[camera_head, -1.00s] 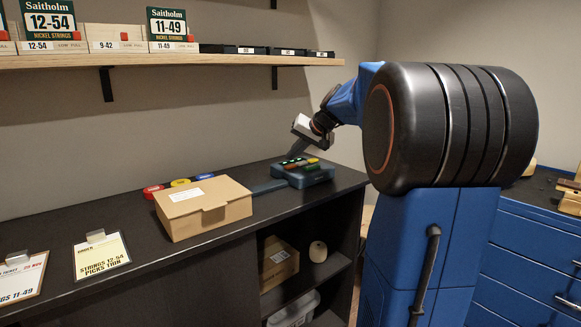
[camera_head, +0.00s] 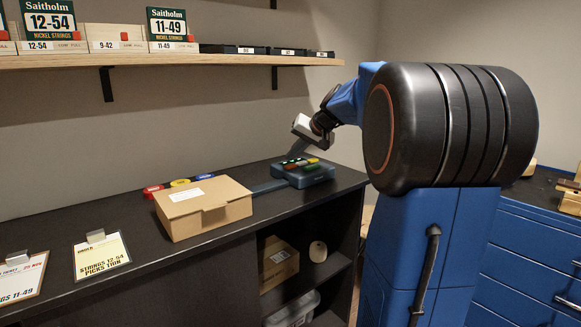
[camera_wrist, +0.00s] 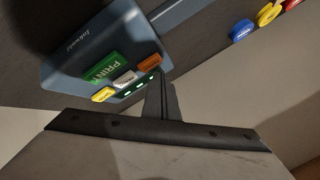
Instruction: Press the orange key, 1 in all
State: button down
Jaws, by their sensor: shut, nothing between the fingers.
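The orange key (camera_wrist: 149,62) is on a blue-grey keypad device (camera_wrist: 75,42) in the wrist view, at the right end of its keys. A green PRINT key (camera_wrist: 101,66), a white key (camera_wrist: 125,77) and a yellow key (camera_wrist: 103,94) are beside it. My gripper (camera_wrist: 160,77) is shut and empty, its fingertips close beside the orange key. I cannot tell whether they touch it. In the head view, the device (camera_head: 315,178) sits on the dark counter, with my gripper (camera_head: 294,154) pointing down over its back part.
A closed cardboard box (camera_head: 205,205) stands left of the device. Red (camera_head: 153,190), yellow (camera_head: 180,183) and blue (camera_head: 204,177) round pieces lie behind the box. A shelf (camera_head: 180,61) with string packs hangs above. The counter's right edge is near the device.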

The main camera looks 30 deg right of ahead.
jog(key=shift+f, duration=0.15)
jog(key=shift+f, duration=0.3)
jog(key=shift+f, duration=0.4)
dwell(1.0)
jog(key=shift+r, duration=0.85)
jog(key=shift+r, duration=0.1)
notch_tip(320, 180, up, 5)
jog(key=shift+f, duration=0.1)
dwell(0.4)
dwell(0.7)
